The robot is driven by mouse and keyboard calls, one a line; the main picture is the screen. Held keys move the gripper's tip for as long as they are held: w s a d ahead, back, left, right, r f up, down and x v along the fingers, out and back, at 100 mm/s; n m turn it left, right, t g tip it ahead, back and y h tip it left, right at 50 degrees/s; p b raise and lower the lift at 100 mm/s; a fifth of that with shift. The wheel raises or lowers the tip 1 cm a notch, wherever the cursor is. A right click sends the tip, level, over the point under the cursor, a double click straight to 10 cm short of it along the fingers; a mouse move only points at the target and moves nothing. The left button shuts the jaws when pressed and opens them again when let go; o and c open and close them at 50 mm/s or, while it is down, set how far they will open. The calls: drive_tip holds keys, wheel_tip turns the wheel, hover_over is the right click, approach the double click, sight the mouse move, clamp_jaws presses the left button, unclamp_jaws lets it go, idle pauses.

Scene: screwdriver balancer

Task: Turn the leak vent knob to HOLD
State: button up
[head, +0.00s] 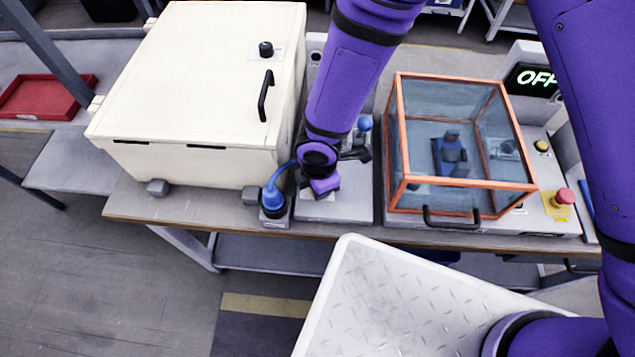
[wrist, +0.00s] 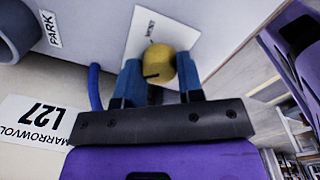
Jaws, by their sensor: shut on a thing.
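In the wrist view, a yellow knob (wrist: 159,60) stands on a white label plate (wrist: 137,38) fixed to a pale grey panel. A short black line shows on the knob; the small print on the plate is too blurred to read. My gripper (wrist: 160,75) has its two blue fingers shut on the knob, one on each side. In the head view my gripper (head: 320,185) is low over the grey unit between the cream box and the orange-framed case. The knob is hidden there by my arm.
A cream lidded box (head: 200,85) stands close on the left. A blue plug with a hose (head: 273,197) is beside my gripper. An orange-framed clear case (head: 460,190), a red button (head: 565,196) and a display reading OFF (head: 532,79) are to the right.

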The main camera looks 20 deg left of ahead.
idle(0.4)
drive_tip(key=o, duration=0.9)
drive_tip(key=r, duration=1)
drive_tip(key=shift+s+d+r, duration=0.15)
drive_tip(key=shift+d+r, duration=0.05)
drive_tip(key=shift+r, duration=0.2)
